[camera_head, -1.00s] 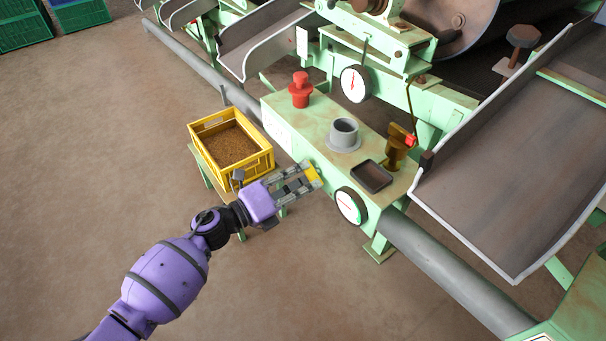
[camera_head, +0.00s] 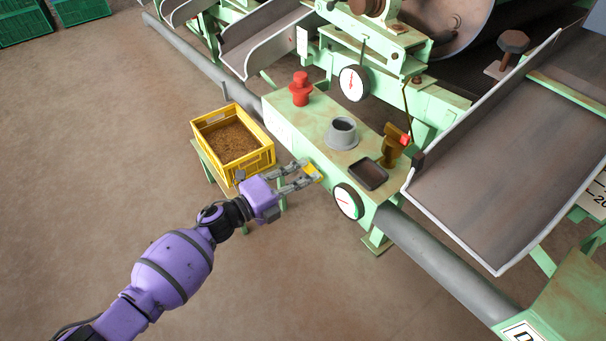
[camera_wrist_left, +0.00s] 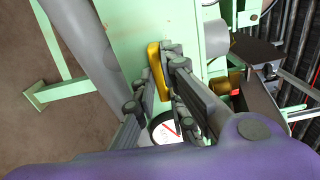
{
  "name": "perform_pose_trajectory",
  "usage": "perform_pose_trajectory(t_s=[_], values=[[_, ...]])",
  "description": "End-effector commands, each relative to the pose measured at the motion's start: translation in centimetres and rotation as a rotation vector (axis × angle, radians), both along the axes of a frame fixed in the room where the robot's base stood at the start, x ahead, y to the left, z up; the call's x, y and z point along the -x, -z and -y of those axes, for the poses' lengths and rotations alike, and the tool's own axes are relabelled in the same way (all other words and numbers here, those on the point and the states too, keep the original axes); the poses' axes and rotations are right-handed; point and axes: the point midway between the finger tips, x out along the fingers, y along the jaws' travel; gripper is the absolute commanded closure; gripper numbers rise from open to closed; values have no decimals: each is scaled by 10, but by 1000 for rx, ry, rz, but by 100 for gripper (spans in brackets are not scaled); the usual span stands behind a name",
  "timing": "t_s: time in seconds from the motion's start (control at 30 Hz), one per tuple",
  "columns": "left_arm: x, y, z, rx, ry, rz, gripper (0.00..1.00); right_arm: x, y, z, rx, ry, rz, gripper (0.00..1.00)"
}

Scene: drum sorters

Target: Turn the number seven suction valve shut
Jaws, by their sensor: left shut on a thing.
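The valve's yellow handle (camera_head: 314,171) is on the front face of a pale green machine box (camera_head: 312,143). My left gripper (camera_head: 308,174) reaches it from the left and is shut on it. In the left wrist view the yellow handle (camera_wrist_left: 157,70) shows as a long bar between the fingertips (camera_wrist_left: 166,66), against the green face. The fingers hide part of the handle and its stem. No number seven label can be read. My right gripper is not in view.
A round gauge (camera_head: 348,201) sits right of the handle on the same face. A yellow crate of brown grain (camera_head: 266,163) stands close behind my left wrist. A grey pipe (camera_head: 440,262) runs low at the right. The floor in front is clear.

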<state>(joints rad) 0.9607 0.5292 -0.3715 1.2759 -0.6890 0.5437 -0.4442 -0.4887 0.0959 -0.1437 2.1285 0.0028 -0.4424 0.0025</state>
Motion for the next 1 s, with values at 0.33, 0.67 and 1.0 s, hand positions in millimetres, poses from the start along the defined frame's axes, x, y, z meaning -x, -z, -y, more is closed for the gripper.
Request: perform_pose_trajectory(t_s=[0.33, 0.67, 1.0], values=[[0, 1, 0, -1, 0, -1, 79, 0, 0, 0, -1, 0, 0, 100], [0, 0, 0, -1, 0, 0, 70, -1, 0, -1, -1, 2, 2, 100], [25, 2, -36, -2, -2, -2, 70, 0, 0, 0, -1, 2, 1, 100]])
